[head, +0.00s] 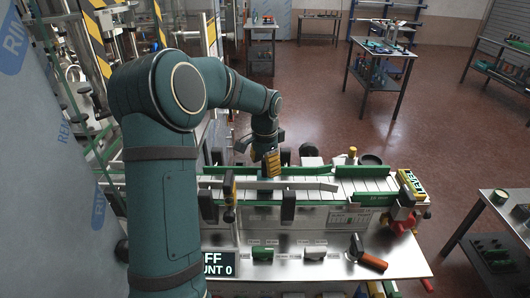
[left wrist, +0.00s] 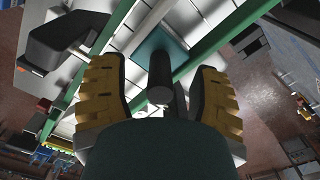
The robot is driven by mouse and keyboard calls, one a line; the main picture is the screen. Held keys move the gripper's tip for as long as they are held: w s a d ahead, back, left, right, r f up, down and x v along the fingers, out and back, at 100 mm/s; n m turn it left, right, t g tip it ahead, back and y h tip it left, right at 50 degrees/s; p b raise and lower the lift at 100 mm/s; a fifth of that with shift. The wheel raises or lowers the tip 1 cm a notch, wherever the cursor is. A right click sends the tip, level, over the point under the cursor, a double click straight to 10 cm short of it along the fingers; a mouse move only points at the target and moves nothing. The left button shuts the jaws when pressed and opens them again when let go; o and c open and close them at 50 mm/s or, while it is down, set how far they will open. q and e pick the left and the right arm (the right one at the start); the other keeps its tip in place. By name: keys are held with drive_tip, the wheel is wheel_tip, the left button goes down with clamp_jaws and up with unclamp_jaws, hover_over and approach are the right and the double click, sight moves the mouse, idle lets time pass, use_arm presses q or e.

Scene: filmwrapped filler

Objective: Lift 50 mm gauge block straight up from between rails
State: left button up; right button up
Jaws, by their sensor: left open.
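A teal block (left wrist: 152,52), which looks like the 50 mm gauge block, sits between green guide rails (left wrist: 205,38) in the left wrist view. A dark round post (left wrist: 160,78) stands up from it toward the camera. My left gripper (left wrist: 158,72) is open, with one yellow-padded finger on each side of the post; I cannot tell whether either finger touches it. In the head view my left gripper (head: 271,172) points down over the conveyor (head: 345,187) between its rails. The block is hidden there by the gripper and near rail. My right gripper is not in view.
Dark brackets (head: 288,205) rise along the near rail. A red and yellow unit (head: 403,212) stands at the conveyor's right end.

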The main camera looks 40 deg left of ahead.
use_arm(q)
drive_tip(key=shift+f, duration=0.85)
clamp_jaws()
drive_tip(key=shift+r+p, duration=0.9)
drive_tip(key=shift+r, duration=0.3)
idle(0.6)
drive_tip(key=shift+r+p, duration=0.9)
drive_tip(key=shift+r, duration=0.3)
drive_tip(key=shift+r+p, duration=0.35)
drive_tip(key=shift+r, duration=0.85)
